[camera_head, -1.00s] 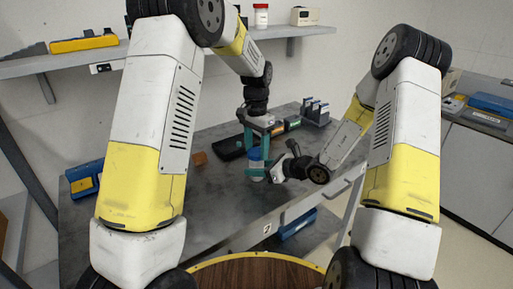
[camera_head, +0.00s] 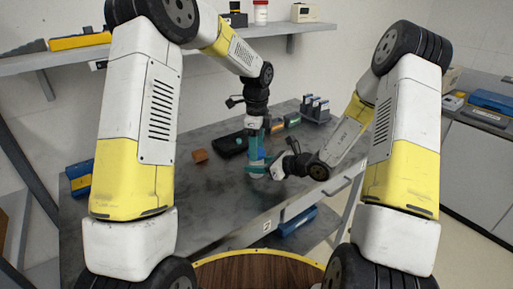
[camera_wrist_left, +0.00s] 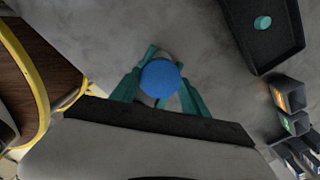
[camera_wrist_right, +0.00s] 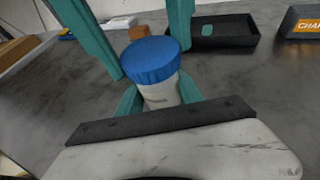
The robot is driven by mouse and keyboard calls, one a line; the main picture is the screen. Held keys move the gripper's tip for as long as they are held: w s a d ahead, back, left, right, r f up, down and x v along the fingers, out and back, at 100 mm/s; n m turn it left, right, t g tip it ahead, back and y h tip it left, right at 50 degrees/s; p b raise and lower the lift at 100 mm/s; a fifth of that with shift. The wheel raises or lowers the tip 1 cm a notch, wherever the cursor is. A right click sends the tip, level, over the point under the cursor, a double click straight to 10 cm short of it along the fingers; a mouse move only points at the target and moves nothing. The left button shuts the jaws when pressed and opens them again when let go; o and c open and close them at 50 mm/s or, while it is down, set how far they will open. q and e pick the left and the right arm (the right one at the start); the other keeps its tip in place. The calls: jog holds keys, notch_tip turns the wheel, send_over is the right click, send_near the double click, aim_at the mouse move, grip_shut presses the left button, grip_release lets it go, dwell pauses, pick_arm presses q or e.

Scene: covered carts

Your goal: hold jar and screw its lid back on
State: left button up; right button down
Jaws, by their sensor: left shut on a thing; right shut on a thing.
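The white jar (camera_wrist_right: 160,93) stands upright in the right wrist view between the teal fingers of my right gripper (camera_wrist_right: 160,95), which is shut on it from the side. The blue lid (camera_wrist_right: 150,60) sits on the jar's mouth; how tight it is cannot be told. My left gripper (camera_head: 256,165) reaches down from above, its fingers shut on the lid, one on each side. The left wrist view shows the lid (camera_wrist_left: 160,78) from above. In the head view the left gripper mostly hides jar and lid.
A black tray (camera_wrist_right: 245,38) holding a small green piece (camera_wrist_right: 207,30) lies behind the jar. Labelled bins (camera_head: 314,108) stand at the back of the grey table (camera_head: 190,220). An orange-brown block (camera_head: 200,156) lies left of the tray. The table's left front is clear.

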pick_arm(q)
jog(key=m, duration=1.2)
jog(key=shift+a+f+m, duration=0.1)
jog(key=shift+m, duration=0.2)
jog(key=m, duration=0.9)
jog(key=s+f+m, duration=0.1)
jog(key=m, duration=0.1)
jog(key=shift+d, duration=0.25)
jog(key=shift+m, duration=0.4)
jog(key=shift+w+a+r+m, duration=0.1)
jog(key=shift+w+r+m, duration=0.25)
jog(key=shift+r+m, duration=0.15)
jog(key=o, duration=1.4)
jog(key=shift+w, duration=0.1)
jog(key=shift+a, duration=0.1)
